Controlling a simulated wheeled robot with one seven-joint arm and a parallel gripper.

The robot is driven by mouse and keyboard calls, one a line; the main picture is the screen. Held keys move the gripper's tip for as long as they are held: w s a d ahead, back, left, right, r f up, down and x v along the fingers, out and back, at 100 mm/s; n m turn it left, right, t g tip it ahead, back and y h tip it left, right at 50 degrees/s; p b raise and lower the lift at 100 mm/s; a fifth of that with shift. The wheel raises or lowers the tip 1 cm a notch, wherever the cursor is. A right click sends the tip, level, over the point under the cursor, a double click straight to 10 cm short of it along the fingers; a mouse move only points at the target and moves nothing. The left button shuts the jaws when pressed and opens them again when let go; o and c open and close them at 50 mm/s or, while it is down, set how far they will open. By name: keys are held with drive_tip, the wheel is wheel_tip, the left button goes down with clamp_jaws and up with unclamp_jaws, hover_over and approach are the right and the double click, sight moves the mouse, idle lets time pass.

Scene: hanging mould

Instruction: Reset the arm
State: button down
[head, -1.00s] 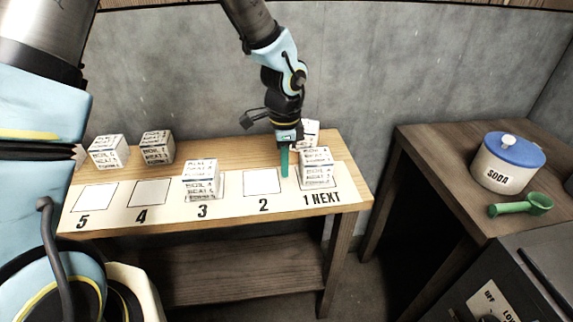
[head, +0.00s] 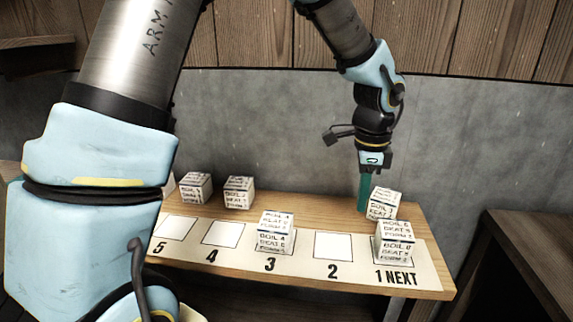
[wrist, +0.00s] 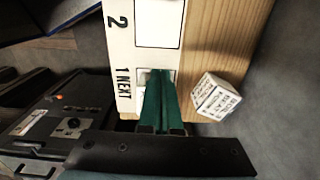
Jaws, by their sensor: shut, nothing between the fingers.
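My gripper (head: 363,208) points down over the back right of the wooden table, its green fingers together and empty. In the head view it is just left of a white printed cube (head: 383,203) near the back edge. Another cube (head: 394,243) stands on the square marked "1 NEXT", in front of it. In the wrist view the green fingers (wrist: 159,74) overlap the "1 NEXT" square and hide part of it. A loose cube (wrist: 217,97) lies to their right there.
A cube (head: 274,232) stands on square 3; squares 2 (head: 333,245), 4 (head: 222,234) and 5 (head: 175,228) are bare. Cubes (head: 239,192) (head: 195,187) stand at the back left. A second wooden table (head: 520,255) is at the right. The grey wall (head: 270,120) rises behind.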

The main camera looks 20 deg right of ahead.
drive_tip(key=w+a+n, duration=0.2)
drive_tip(key=a+n, duration=0.1)
drive_tip(key=a, duration=0.2)
drive_tip(key=w+a+n, duration=0.3)
drive_tip(key=a, duration=0.3)
drive_tip(key=w+a+n, duration=0.3)
drive_tip(key=a, duration=0.2)
drive_tip(key=shift+w+a+r+t, duration=0.1)
drive_tip(key=shift+a+r+t, duration=0.2)
drive_tip(key=shift+a, duration=0.1)
drive_tip(key=s+a+n+t, duration=0.1)
drive_tip(key=s+a+n, duration=0.1)
drive_tip(key=a+n, duration=1.1)
drive_tip(key=a, duration=0.7)
drive_tip(key=shift+a, duration=0.25)
